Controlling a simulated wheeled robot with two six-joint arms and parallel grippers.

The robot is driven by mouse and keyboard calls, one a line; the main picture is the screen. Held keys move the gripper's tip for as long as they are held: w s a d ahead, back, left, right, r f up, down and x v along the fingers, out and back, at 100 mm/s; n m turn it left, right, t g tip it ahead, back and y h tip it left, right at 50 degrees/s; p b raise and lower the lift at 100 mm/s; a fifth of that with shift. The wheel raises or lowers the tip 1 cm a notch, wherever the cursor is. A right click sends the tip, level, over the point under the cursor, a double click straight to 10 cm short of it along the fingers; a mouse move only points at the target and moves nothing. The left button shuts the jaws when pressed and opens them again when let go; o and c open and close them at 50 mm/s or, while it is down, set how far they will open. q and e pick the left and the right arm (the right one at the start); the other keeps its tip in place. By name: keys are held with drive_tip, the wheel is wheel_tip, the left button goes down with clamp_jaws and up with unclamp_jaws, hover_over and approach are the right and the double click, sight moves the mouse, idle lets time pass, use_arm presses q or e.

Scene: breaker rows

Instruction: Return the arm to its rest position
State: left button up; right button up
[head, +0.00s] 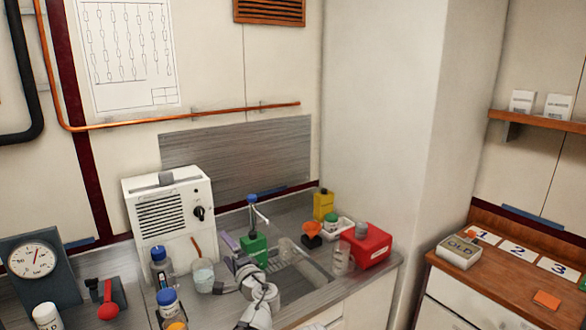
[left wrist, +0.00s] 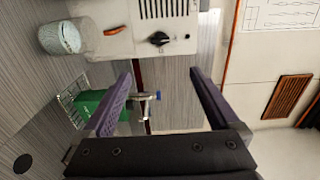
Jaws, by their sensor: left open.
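My left gripper (head: 236,247) is above the counter near the sink, with my pale arm coming up from the lower middle of the head view. In the left wrist view the two dark purple fingers (left wrist: 160,76) stand wide apart with nothing held between them. A green object (left wrist: 92,107) and a blue-tipped metal fitting (left wrist: 146,97) show beyond the left finger, which partly covers the green object. I cannot tell how far they are from the fingers. My right gripper is not in view.
A white machine (head: 165,214) stands at the back left of the grey counter. A glass beaker (head: 203,276), blue-capped bottles and a gauge (head: 35,262) crowd the left. The sink (head: 300,272), a red box (head: 367,246) and a yellow container (head: 323,204) lie right.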

use_arm(q)
drive_tip(key=s+d+f+n+g+h, duration=0.1)
drive_tip(key=s+f+n+g+h, duration=0.2)
drive_tip(key=s+f+n+g, duration=0.75)
drive_tip(key=s+d+f+m+g+h, duration=0.1)
drive_tip(key=s+d+f+h, duration=0.1)
drive_tip(key=s, duration=0.4)
drive_tip(key=s+d+f+m+g+h, duration=0.1)
drive_tip(key=s+d+f+g+h, duration=0.1)
drive_tip(key=s+d+f, duration=0.3)
drive_tip(key=s+d+f+m+g+h, duration=0.1)
drive_tip(key=s+d+f, duration=0.3)
drive_tip(key=s, duration=0.4)
drive_tip(key=shift+d+f+g+h, duration=0.15)
drive_tip(key=shift+g+h, duration=0.2)
drive_tip(key=shift+h, duration=0.05)
